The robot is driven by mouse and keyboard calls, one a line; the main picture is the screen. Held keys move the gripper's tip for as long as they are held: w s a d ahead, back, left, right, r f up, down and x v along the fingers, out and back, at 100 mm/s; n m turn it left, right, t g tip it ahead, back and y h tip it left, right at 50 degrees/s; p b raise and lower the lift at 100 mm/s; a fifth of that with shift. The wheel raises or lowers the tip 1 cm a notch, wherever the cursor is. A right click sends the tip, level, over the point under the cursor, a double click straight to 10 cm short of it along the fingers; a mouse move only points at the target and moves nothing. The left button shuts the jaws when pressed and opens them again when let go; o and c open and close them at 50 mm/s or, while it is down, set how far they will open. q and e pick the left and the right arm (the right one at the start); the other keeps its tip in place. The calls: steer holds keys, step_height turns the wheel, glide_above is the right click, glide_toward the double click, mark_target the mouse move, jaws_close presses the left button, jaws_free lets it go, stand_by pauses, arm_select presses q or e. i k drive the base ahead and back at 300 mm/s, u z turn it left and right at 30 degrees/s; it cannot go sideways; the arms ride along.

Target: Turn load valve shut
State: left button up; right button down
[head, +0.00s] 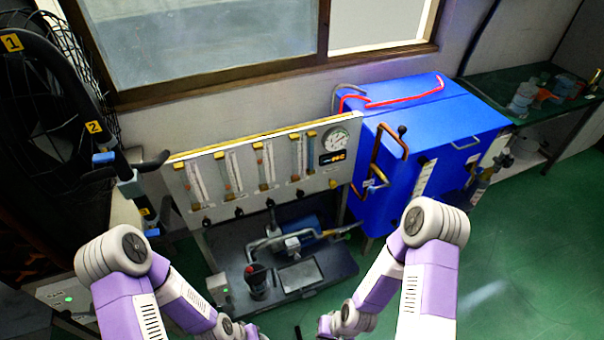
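No valve is legibly marked as the load valve, so I cannot tell which one it is. A light grey flowmeter panel (262,165) stands below the window, with several upright tubes and a row of dark knobs along its lower edge. A round gauge (335,139) is at its upper right. To its right, a blue cabinet (440,125) carries copper-coloured pipework (376,152) and a black-tipped lever (402,130) on its front left. My two arms reach in at the bottom, well short of the panel. Their wrists run to the bottom edge, and no gripper fingers show.
A dark base with a pump (296,240) and a small red-topped part (257,276) sits under the panel. A black fan (45,120) and numbered tubing stand at the left. A green bench (535,100) is at the upper right. Green floor (530,250) is clear at the right.

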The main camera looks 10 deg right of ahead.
mark_target(271, 203)
steer(key=u, duration=1.3)
steer(key=i, duration=0.35)
steer(key=z, duration=0.85)
